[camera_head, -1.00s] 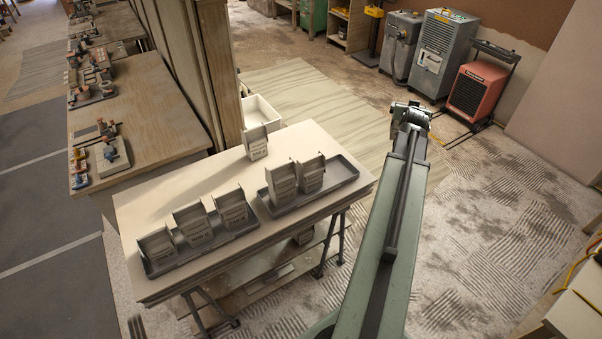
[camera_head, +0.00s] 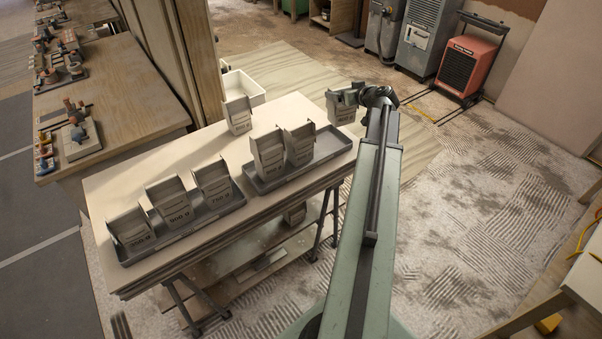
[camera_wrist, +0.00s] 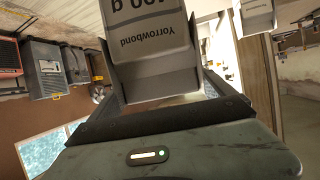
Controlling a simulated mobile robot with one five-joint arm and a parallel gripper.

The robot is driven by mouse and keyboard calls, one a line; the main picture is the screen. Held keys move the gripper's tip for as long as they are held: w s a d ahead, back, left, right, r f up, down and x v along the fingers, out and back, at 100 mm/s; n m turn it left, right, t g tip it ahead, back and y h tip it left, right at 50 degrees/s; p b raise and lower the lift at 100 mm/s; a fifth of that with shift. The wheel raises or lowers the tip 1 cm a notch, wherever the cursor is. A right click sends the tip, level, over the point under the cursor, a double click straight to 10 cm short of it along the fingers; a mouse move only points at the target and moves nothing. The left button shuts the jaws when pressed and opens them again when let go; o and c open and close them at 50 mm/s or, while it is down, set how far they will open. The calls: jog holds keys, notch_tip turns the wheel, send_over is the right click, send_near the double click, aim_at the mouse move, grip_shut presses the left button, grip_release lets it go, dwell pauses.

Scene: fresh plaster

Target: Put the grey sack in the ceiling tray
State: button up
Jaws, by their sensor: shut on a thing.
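My gripper (camera_head: 357,94) is shut on a grey sack (camera_head: 341,107), held up past the table's far right corner. In the wrist view this sack (camera_wrist: 155,45) appears upside down, its dark label partly cut off. On the table, the nearer left tray (camera_head: 185,238) holds three grey sacks in a row. The farther right tray (camera_head: 336,147) holds two sacks (camera_head: 268,154) side by side, with bare space at its right end. Another sack (camera_head: 238,115) stands outside the trays at the table's back edge. I cannot tell which tray is the ceiling tray.
The pale table (camera_head: 150,160) has bare top behind the left tray. A wooden bench (camera_head: 110,110) with tools stands at left. A red machine (camera_head: 468,66) and grey cabinets stand at the back right.

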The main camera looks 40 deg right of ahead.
aim_at(329, 119)
jog(key=w+a+f+n+y+b, duration=0.1)
jog(key=w+a+f+n+y, duration=0.1)
jog(key=f, duration=0.1)
jog(key=shift+w+a+t, duration=0.3)
jog(key=shift+w+a, duration=0.1)
jog(key=shift+w+a+r, duration=0.1)
jog(key=shift+a+r, duration=0.1)
jog(key=shift+a, duration=0.1)
notch_tip(329, 119, down, 10)
jog(key=b, duration=1)
jog(key=shift+f+b, duration=0.2)
jog(key=shift+b, duration=0.1)
jog(key=shift+r, duration=0.25)
jog(key=o, duration=1.8)
jog(key=shift+f, duration=0.1)
